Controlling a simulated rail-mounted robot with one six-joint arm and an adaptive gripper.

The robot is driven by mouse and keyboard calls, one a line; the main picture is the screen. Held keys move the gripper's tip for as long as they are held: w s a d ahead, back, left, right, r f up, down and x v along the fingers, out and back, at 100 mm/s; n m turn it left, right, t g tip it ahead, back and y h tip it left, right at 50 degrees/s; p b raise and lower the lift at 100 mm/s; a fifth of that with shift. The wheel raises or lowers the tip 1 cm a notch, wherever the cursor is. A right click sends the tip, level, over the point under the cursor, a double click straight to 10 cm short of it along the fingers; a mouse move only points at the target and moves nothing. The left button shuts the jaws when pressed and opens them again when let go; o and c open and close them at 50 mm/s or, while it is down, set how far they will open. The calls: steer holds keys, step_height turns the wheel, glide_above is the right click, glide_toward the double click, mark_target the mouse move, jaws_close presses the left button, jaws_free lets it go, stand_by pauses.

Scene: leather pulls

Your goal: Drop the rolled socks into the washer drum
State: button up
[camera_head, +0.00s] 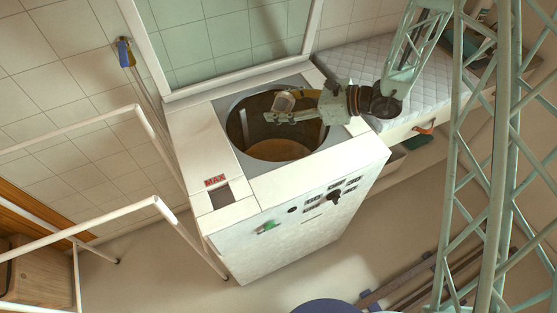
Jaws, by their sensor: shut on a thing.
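The washer (300,218) is a white top-loader with its lid raised at the back. Its round drum opening (272,150) is open and shows a brownish inside. My gripper (283,108) reaches in from the right and is over the drum opening. It is shut on a small pale rolled bundle, the rolled socks (284,102), at its fingertips. The fingers partly cover the socks. I cannot tell how high above the drum they are held.
A quilted pale mattress-like pad (355,72) lies right of the washer, with an orange leather pull (424,128) below it. White rails (80,128) stand at the left. A blue-yellow object (125,53) is by the tiled wall. Pale green lattice stands at the right.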

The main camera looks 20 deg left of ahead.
steer(key=shift+f+b, duration=0.7)
steer(key=shift+f, duration=1.75)
steer(key=o, duration=1)
steer(key=shift+c, duration=0.2)
steer(key=shift+d, duration=0.1)
steer(key=v, duration=1.1)
steer(key=shift+d+r, duration=0.15)
steer(key=shift+d, duration=0.25)
